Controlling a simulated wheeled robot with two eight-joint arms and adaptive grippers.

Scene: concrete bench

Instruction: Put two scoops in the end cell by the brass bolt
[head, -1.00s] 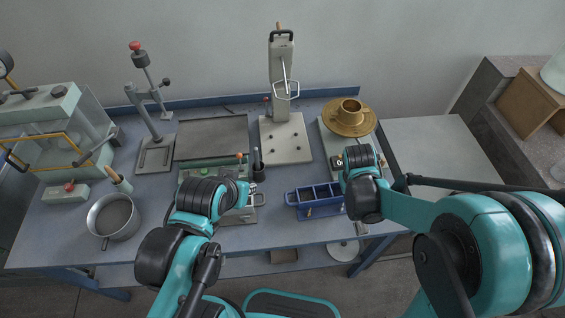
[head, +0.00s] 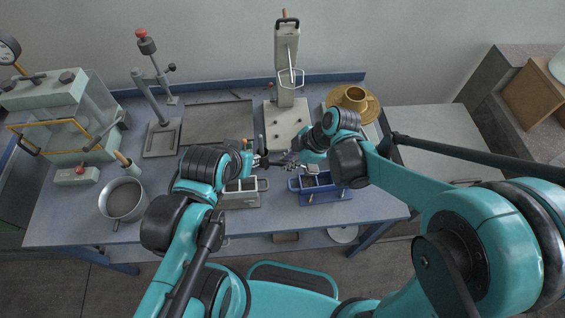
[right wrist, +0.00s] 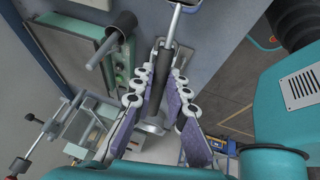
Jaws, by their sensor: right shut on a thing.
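My right gripper (head: 283,160) is above the bench, left of and behind the blue mould. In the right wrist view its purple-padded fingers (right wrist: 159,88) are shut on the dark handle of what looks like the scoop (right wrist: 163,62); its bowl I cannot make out. The blue mould (head: 322,197) has open cells in a row. A small brass-coloured spot, likely the bolt, shows on its front wall; which cell it marks is unclear. A grey pan (head: 123,200) stands at the left.
A grey mould (head: 240,200) with loop handles stands left of the blue one. A tall press (head: 287,60) and a brass dish (head: 352,102) stand behind. A lever stand (head: 158,140) is at back left. The pale side table (head: 435,150) is clear.

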